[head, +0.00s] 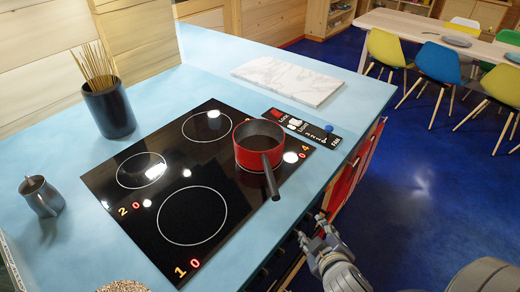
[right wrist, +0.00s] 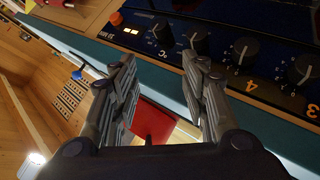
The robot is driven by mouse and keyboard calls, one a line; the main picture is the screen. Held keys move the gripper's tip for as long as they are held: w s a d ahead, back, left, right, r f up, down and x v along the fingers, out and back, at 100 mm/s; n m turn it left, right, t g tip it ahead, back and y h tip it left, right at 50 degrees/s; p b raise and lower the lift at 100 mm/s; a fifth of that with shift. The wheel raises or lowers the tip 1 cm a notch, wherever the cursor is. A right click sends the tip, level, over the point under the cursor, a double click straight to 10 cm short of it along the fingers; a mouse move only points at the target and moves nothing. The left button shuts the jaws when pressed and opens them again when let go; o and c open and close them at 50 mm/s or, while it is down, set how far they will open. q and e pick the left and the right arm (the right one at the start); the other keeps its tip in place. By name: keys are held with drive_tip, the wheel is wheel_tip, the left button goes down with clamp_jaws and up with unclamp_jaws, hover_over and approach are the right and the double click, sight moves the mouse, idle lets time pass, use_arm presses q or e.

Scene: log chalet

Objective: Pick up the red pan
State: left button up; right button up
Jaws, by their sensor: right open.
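The red pan (head: 259,147) stands upright on the black cooktop (head: 150,200), on the ring at the right side. Its dark handle (head: 270,178) points toward the front edge of the counter. My right gripper (head: 314,228) is open and empty, beyond the counter's front edge, below and to the right of the handle and apart from it. In the right wrist view, the two fingers of my right gripper (right wrist: 160,95) are spread, with the oven's knob panel (right wrist: 225,55) in front of them. The pan is not in that view. My left gripper is not in view.
A dark pot of spaghetti (head: 108,110) and a metal jug (head: 41,196) stand left of the cooktop. A marble board (head: 289,80) lies behind the pan. A control strip (head: 302,128) is right of it. A dining table with chairs (head: 438,63) stands far right; blue floor between is clear.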

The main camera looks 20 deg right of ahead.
wheel_tip(320, 180, up, 6)
drive_tip(key=w+n+t, duration=0.3)
drive_tip(key=n+t, duration=0.1)
drive_tip(key=n+t+y, duration=0.3)
drive_tip(key=n+y, duration=0.2)
drive_tip(key=n, duration=0.2)
approach(272, 176)
drive_tip(key=w+p, duration=0.1)
drive_tip(key=w, duration=0.2)
drive_tip(key=w+f+p, duration=0.1)
drive_tip(key=w+p, duration=0.1)
drive_tip(key=w, duration=0.1)
drive_tip(key=w+p, duration=0.1)
drive_tip(key=w, duration=0.3)
drive_tip(key=shift+a+f+p, duration=0.25)
drive_tip(key=shift+a+p, duration=0.05)
drive_tip(key=shift+a, duration=0.05)
drive_tip(key=shift+w+f, duration=0.15)
drive_tip(key=shift+w, duration=0.15)
clamp_jaws()
drive_tip(key=shift+r, duration=0.25)
